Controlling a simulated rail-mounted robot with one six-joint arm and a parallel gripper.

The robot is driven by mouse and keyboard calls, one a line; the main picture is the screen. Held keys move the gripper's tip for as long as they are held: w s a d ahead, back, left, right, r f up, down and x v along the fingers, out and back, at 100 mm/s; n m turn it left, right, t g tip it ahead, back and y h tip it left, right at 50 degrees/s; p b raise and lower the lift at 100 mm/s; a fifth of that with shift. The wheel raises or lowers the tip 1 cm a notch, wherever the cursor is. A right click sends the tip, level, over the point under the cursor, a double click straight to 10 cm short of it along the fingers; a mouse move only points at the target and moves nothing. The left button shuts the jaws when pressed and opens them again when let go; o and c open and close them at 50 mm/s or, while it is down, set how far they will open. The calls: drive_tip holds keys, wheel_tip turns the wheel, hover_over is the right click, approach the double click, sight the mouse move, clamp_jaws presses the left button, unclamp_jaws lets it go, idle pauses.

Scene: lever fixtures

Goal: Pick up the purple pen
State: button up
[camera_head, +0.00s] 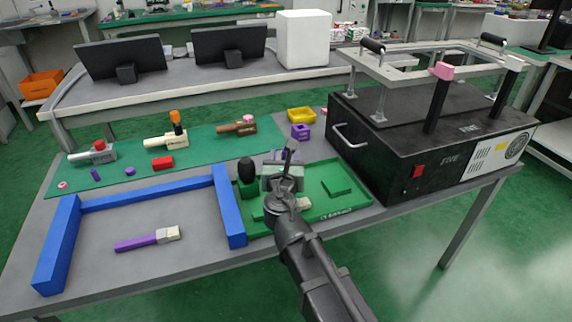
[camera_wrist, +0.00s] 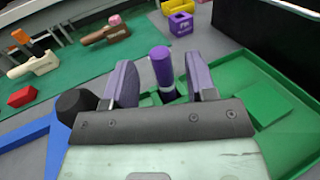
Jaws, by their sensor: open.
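In the wrist view, a purple cylinder with a pale band, which looks like the purple pen (camera_wrist: 162,68), stands roughly upright between the two purple fingers of my gripper (camera_wrist: 161,84). My gripper is open. In the head view my gripper (camera_head: 283,170) is over the left part of the green tray (camera_head: 350,205); the pen cannot be made out clearly there.
A black-knobbed green fixture (camera_head: 247,178) is close on the left. A blue frame (camera_head: 228,205) encloses a purple-handled brush-like item (camera_head: 145,240). A large black box (camera_head: 420,150) with a lever stands right. A purple cube (camera_head: 300,132) and yellow bin (camera_head: 301,115) are behind.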

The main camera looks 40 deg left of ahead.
drive_tip(key=x, duration=0.5)
drive_tip(key=shift+a, duration=0.1)
clamp_jaws()
